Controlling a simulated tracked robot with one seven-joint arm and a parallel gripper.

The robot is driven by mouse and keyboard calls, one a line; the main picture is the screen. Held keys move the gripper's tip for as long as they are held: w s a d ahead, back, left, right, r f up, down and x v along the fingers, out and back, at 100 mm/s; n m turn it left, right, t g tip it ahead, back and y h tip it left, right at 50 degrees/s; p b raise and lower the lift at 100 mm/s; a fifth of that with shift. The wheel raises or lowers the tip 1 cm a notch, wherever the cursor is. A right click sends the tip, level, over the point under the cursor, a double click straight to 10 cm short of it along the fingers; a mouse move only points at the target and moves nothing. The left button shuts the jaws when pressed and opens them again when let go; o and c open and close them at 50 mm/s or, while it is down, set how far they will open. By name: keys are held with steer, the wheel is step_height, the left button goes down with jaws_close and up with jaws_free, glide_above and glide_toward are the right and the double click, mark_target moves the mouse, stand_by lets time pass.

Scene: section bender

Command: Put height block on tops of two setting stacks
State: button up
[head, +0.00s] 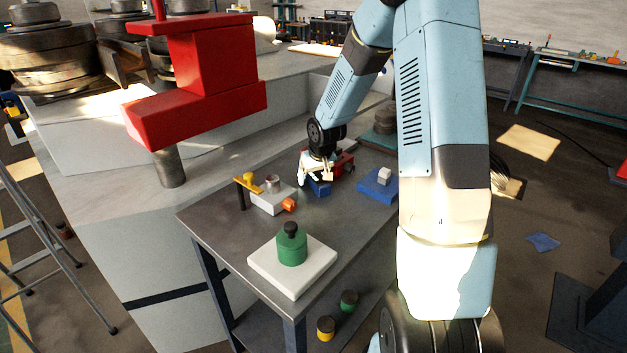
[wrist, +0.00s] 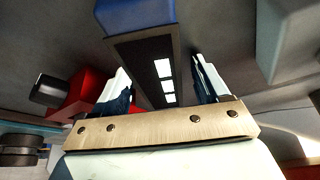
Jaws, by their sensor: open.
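My gripper (head: 317,176) is over the far part of the grey bench, close above a small blue block (head: 319,187). In the wrist view my gripper (wrist: 158,72) has its two fingers apart. A dark bar with a row of white squares (wrist: 163,68) shows between them, and I cannot tell whether it touches either finger. A blue block (wrist: 135,14) is just beyond the bar. I cannot tell for sure which piece is the height block or which are the two setting stacks. A blue plate (head: 372,189) with a pale grey cube (head: 384,175) sits right of my gripper.
A red piece (head: 345,163) is close by on the bench; a red piece with a black knob (wrist: 68,92) shows left of the fingers. A white plate (head: 268,271) with a green cylinder (head: 292,247) stands at the near end. A grey fixture (head: 268,202) is left. The red machine (head: 205,75) overhangs.

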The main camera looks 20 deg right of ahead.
steer(key=c, duration=1.3)
jaws_close()
steer(key=shift+d+r, duration=0.1)
steer(key=shift+r, duration=0.05)
